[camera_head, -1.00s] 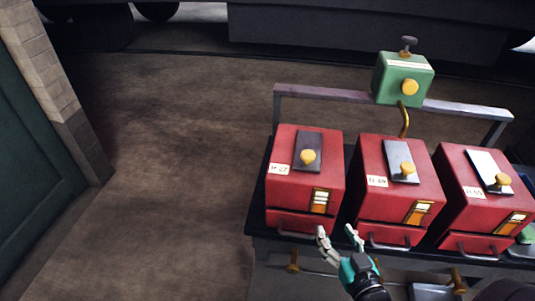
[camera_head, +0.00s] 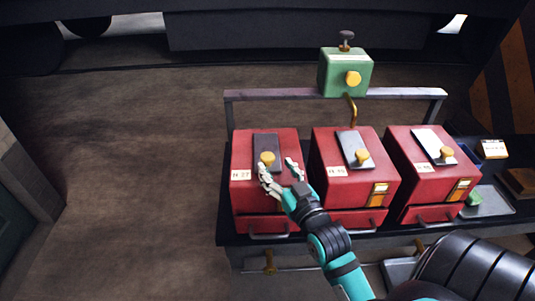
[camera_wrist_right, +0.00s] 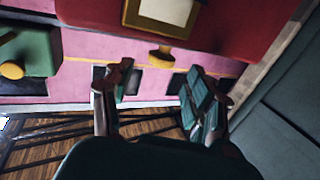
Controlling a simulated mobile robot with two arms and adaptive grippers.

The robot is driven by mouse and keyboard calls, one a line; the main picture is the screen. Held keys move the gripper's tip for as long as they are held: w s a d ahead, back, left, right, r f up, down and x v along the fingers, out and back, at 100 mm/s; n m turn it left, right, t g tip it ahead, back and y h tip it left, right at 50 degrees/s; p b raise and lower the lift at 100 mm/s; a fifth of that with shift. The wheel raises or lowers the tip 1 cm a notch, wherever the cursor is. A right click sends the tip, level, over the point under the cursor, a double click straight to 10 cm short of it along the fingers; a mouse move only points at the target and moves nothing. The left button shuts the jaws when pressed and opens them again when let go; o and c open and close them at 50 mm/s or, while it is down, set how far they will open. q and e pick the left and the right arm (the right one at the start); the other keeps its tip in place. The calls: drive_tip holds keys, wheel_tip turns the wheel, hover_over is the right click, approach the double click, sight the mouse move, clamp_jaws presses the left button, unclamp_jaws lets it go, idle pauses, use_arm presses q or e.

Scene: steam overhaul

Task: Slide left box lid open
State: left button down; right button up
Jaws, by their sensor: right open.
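The left red box (camera_head: 250,207) stands at the left end of the row in the head view. Its dark lid (camera_head: 267,141) lies on the sloping top and carries a yellow knob (camera_head: 267,158). My right gripper (camera_head: 277,167) is open over the front of this box, fingers pointing at the knob, one fingertip close below it. I cannot tell whether they touch. In the wrist view the open fingers (camera_wrist_right: 158,75) have nothing between them; a red surface (camera_wrist_right: 235,30) with a framed pale panel (camera_wrist_right: 165,12) lies beyond. My left gripper is not in view.
Two more red boxes, the middle one (camera_head: 338,187) and the right one (camera_head: 415,180), stand close to the right. A green box (camera_head: 336,72) with a yellow knob rises behind on a metal rail (camera_head: 270,95). Open floor (camera_head: 130,190) lies left.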

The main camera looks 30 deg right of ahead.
sight(270, 160)
drive_tip(key=w, duration=0.4)
drive_tip(key=w+d, duration=0.1)
drive_tip(key=shift+w, duration=0.4)
drive_tip(key=shift+a, duration=0.1)
drive_tip(key=shift+c, duration=0.4)
